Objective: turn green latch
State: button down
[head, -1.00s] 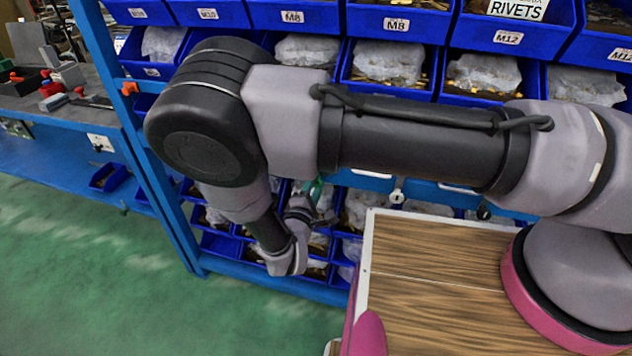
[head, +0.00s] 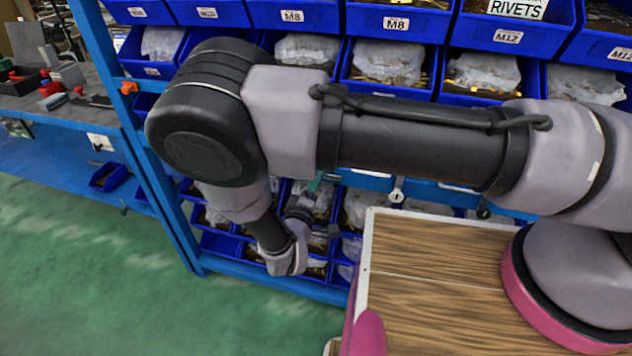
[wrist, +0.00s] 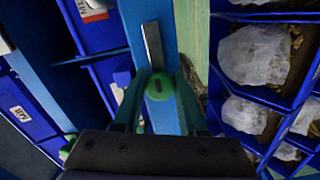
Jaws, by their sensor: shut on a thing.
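The green latch (wrist: 159,88) shows in the wrist view as a rounded green piece with a dark slot, on a blue upright. A grey metal strip (wrist: 152,45) runs from it toward the top of the picture. My gripper (wrist: 160,79) has its green fingers on both sides of the latch and is shut on it. In the head view my gripper is mostly hidden behind my wrist, with a small bit of green (head: 315,182) showing against the rack. The latch cannot be made out there.
Blue bins with bagged parts (head: 388,62) fill the rack behind my arm. More bins (wrist: 255,55) stand close to the right of my gripper. A wood-topped cabinet (head: 430,250) stands at front right. The green floor (head: 100,270) is clear at left.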

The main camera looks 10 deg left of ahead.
dwell(0.3)
jog(key=shift+c, duration=2.3)
grip_release()
jog(key=s, duration=1)
jog(key=shift+s+a, duration=0.4)
